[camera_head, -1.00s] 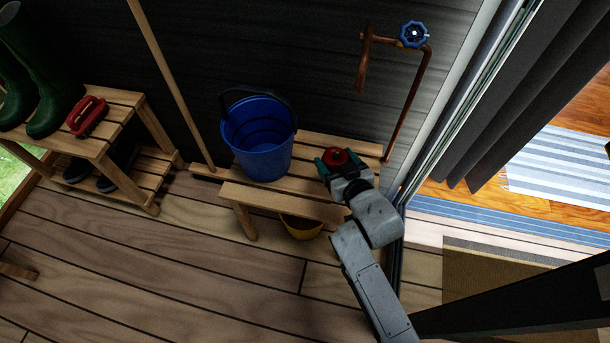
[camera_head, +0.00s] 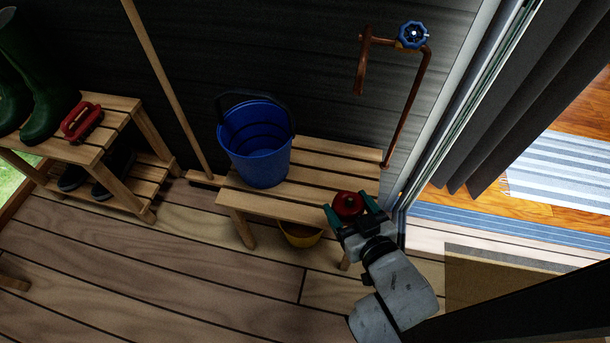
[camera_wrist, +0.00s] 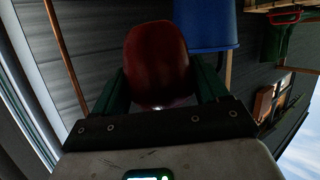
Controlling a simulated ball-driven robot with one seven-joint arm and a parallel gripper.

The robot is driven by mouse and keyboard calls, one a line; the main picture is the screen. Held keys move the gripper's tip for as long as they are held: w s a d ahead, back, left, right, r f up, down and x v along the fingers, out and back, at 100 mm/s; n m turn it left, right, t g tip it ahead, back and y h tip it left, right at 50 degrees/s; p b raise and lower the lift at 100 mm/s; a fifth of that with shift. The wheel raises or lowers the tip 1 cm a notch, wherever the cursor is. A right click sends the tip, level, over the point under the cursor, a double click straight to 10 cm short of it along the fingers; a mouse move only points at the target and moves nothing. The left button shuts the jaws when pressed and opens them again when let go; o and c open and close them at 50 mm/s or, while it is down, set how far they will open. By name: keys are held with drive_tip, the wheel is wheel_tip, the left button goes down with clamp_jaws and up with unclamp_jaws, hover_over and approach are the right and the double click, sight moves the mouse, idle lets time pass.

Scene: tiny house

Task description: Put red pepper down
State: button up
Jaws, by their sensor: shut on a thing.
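The red pepper (camera_head: 347,204) is between the two green fingers of my gripper (camera_head: 348,210), which is shut on it. In the head view the pepper appears over the front right corner of the slatted wooden bench (camera_head: 312,178). I cannot tell whether it touches the slats. In the wrist view the red pepper (camera_wrist: 157,64) fills the middle, with a green finger on each side of my gripper (camera_wrist: 160,85).
A blue bucket (camera_head: 256,145) stands on the bench's left part. A yellow bowl (camera_head: 301,235) is under the bench. A copper pipe with a blue valve (camera_head: 413,35) rises behind. A shoe rack (camera_head: 118,125) is at left. The bench's middle slats are clear.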

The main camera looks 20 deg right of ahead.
drive_tip(key=w+f+b, duration=0.2)
drive_tip(key=w, duration=0.2)
drive_tip(key=w+f+b, duration=0.2)
drive_tip(key=w+f, duration=0.1)
drive_tip(key=w, duration=0.1)
drive_tip(key=w+f+b, duration=0.1)
drive_tip(key=w+f, duration=0.2)
drive_tip(key=w, duration=0.1)
drive_tip(key=shift+w+f+b, duration=0.2)
drive_tip(key=shift+f+b, duration=0.05)
drive_tip(key=shift+b, duration=0.15)
drive_tip(key=shift+w+f+b, duration=0.35)
drive_tip(key=shift+w+f, duration=0.15)
drive_tip(key=shift+f, duration=0.05)
drive_tip(key=shift+w+f+b, duration=0.2)
drive_tip(key=shift+f+b, duration=0.7)
drive_tip(key=shift+f, duration=0.7)
drive_tip(key=shift+f, duration=0.1)
drive_tip(key=shift+f, duration=0.15)
drive_tip(key=o, duration=1.1)
drive_tip(key=shift+o, duration=0.2)
